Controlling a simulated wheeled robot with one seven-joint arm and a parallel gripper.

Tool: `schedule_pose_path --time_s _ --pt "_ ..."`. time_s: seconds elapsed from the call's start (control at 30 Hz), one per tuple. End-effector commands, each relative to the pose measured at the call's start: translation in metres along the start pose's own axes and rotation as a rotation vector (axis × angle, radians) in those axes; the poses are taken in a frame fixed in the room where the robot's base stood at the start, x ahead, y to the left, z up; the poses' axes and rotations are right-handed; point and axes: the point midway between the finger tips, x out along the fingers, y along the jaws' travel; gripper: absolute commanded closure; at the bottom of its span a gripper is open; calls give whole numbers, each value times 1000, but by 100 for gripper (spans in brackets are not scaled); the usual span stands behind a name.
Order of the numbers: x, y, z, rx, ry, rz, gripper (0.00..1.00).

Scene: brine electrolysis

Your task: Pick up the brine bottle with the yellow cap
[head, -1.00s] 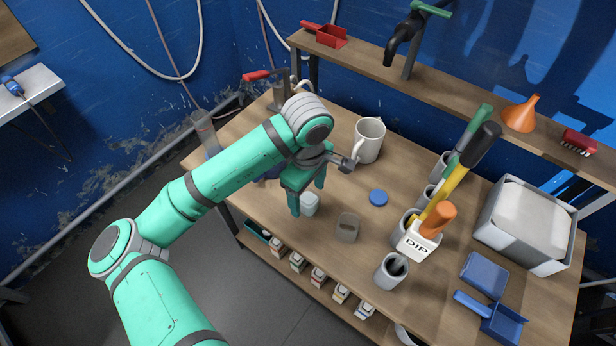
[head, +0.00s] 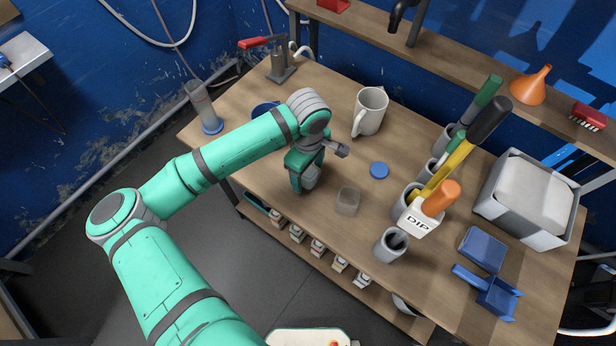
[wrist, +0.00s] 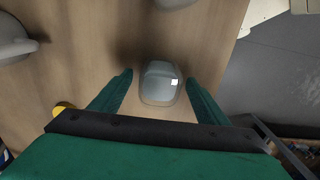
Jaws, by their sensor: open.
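My gripper (head: 305,182) is open, low over the workbench near its front edge. The container also shows as a pale shape beside the fingers in the head view (head: 311,177). I cannot tell whether the fingers touch it. A small yellow round thing (wrist: 62,108) shows beside the left finger in the wrist view, mostly hidden by the gripper; I cannot tell if it is the yellow cap. No yellow-capped bottle is clearly visible in the head view.
A clear beaker (head: 347,201) stands right of my gripper, a white mug (head: 370,111) behind it. A blue disc (head: 379,170) lies between them and the tool holders (head: 419,221). A grey bin (head: 528,197) stands far right, a glass cylinder (head: 200,105) at the left.

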Motion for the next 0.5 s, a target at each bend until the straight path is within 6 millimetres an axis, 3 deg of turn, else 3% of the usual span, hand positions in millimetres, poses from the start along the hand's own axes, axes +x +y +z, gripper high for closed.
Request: schedule_pose_path --time_s 0.13,0.4,0.5 --pt "14 0 0 0 -1 0 31" --pt "16 0 1 0 -1 2 31" --pt "16 0 1 0 -1 2 55"
